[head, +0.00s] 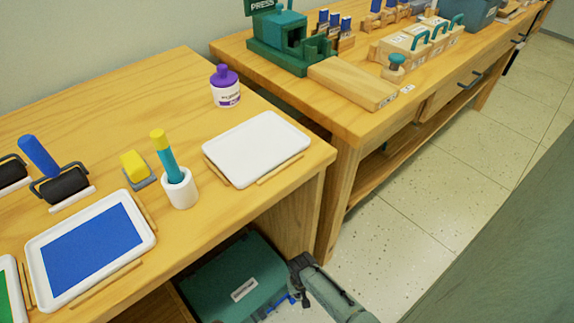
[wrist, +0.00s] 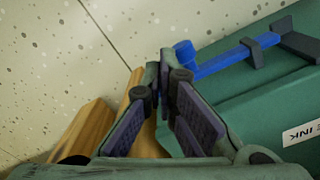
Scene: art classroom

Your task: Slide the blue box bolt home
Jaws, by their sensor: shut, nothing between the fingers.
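The teal-green box (head: 235,275) sits low, beneath the table edge, with a white label on its lid. In the wrist view the box (wrist: 240,110) fills the right side, with part of its label reading INK. The blue bolt (wrist: 222,62) lies along the box edge, its knob at the left end. The bolt passes through a dark guide; its right end is near a second dark bracket (wrist: 298,45), and I cannot tell whether it enters it. My gripper (wrist: 166,72) is shut and empty, its fingertips just left of the bolt's knob; contact is unclear.
The wooden table (head: 225,190) above the box holds a white tray (head: 257,148), a white cup (head: 180,190), a purple-capped jar (head: 226,88) and a blue ink tray (head: 92,248). A second bench (head: 345,130) stands behind. Speckled floor (head: 400,215) is open to the right.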

